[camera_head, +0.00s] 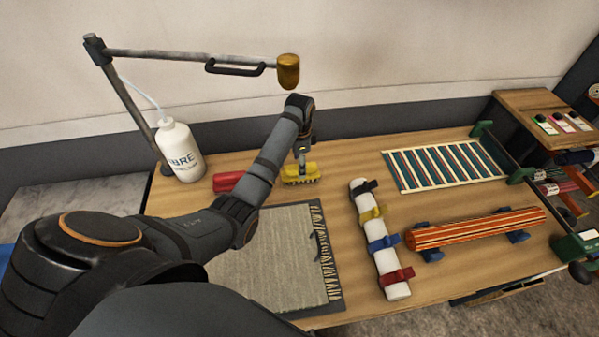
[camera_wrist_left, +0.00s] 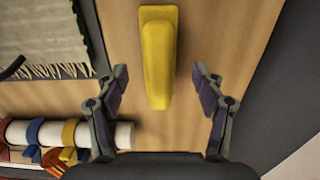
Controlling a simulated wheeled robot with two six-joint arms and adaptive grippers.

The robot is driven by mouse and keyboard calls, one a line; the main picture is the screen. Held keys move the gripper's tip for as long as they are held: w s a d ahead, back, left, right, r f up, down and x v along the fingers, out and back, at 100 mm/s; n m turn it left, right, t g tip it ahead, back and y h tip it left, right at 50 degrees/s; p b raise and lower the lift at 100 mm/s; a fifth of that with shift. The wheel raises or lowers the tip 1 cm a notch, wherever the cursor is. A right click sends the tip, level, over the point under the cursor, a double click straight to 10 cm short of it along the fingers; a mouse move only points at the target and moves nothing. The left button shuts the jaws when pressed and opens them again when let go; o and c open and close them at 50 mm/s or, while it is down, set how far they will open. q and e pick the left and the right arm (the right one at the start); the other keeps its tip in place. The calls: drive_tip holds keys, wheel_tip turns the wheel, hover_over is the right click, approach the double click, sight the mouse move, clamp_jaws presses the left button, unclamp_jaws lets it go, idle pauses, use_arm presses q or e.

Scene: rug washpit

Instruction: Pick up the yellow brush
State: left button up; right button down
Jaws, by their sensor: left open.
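The yellow brush (camera_head: 300,174) lies on the wooden table, just right of a red object, bristles showing along its front edge in the head view. In the left wrist view the yellow brush (camera_wrist_left: 158,55) runs lengthwise, its near end showing between the two fingers. My left gripper (camera_head: 302,153) is over the brush in the head view, partly hidden by its own wrist. In the wrist view my left gripper (camera_wrist_left: 159,70) is open, with wood visible on both sides of the brush. My right gripper is not in view.
A red object (camera_head: 228,182) lies left of the brush, partly behind my arm. A white bottle (camera_head: 179,151) stands further left. A fringed grey rug (camera_head: 275,260) lies in front. A white roll with coloured straps (camera_head: 380,240) and a striped roll (camera_head: 475,229) lie right.

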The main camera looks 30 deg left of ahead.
use_arm(q)
drive_tip(key=shift+a+f, duration=0.1)
drive_tip(key=shift+f, duration=0.35)
drive_tip(key=f, duration=0.3)
drive_tip(key=shift+s+d+f+p, duration=0.1)
drive_tip(key=shift+d+f+p, duration=0.1)
drive_tip(key=shift+f+p, duration=0.15)
drive_tip(key=shift+a+f, duration=0.1)
drive_tip(key=shift+f, duration=0.25)
drive_tip(key=shift+r, duration=0.1)
drive_tip(key=c, duration=1.4)
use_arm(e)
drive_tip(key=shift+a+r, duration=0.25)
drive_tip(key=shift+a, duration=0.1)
